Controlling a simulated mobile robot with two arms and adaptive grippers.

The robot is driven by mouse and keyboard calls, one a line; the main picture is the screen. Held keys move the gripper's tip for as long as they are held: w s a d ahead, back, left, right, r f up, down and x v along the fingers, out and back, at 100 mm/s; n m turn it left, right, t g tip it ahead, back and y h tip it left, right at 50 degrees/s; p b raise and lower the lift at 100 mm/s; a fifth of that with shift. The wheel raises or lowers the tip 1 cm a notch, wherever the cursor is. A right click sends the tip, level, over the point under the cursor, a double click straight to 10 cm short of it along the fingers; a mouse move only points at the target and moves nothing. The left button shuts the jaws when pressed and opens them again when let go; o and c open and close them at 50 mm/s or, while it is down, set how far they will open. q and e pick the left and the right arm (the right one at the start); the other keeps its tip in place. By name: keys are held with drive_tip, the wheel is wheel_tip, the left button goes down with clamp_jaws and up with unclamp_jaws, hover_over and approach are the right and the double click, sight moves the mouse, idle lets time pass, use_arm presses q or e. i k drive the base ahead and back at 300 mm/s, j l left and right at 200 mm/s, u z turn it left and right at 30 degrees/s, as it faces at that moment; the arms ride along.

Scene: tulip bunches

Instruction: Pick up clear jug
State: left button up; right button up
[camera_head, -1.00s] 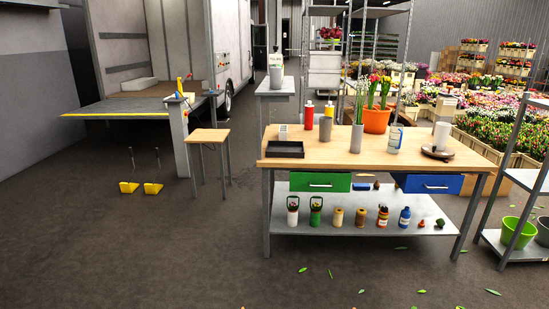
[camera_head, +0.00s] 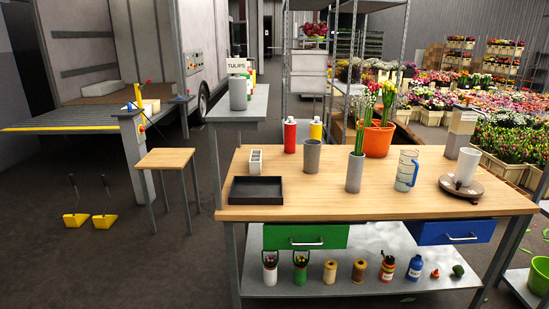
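The clear jug (camera_head: 405,171) stands upright on the wooden tabletop (camera_head: 300,206), right of centre. It is see-through, with a handle on its right and what look like blue marks on its side. A grey vase with flowers (camera_head: 355,172) stands to its left. A dark round stand with a white cylinder (camera_head: 466,172) is to its right. Neither of my grippers shows in the head view.
An orange pot (camera_head: 376,140), a grey cylinder (camera_head: 312,156), red and yellow bottles (camera_head: 290,136) and a black tray (camera_head: 257,190) share the tabletop. Green (camera_head: 306,237) and blue (camera_head: 455,232) drawers hang below. A stool (camera_head: 165,159) stands left. The tabletop's front strip is clear.

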sight(406, 177)
drive_tip(key=i+l, duration=0.15)
drive_tip(key=l, duration=0.2)
drive_tip(key=i+l, duration=0.2)
drive_tip(key=l, duration=0.15)
drive_tip(key=i+l+z, duration=0.1)
drive_tip(key=l, duration=0.25)
drive_tip(key=i, duration=0.05)
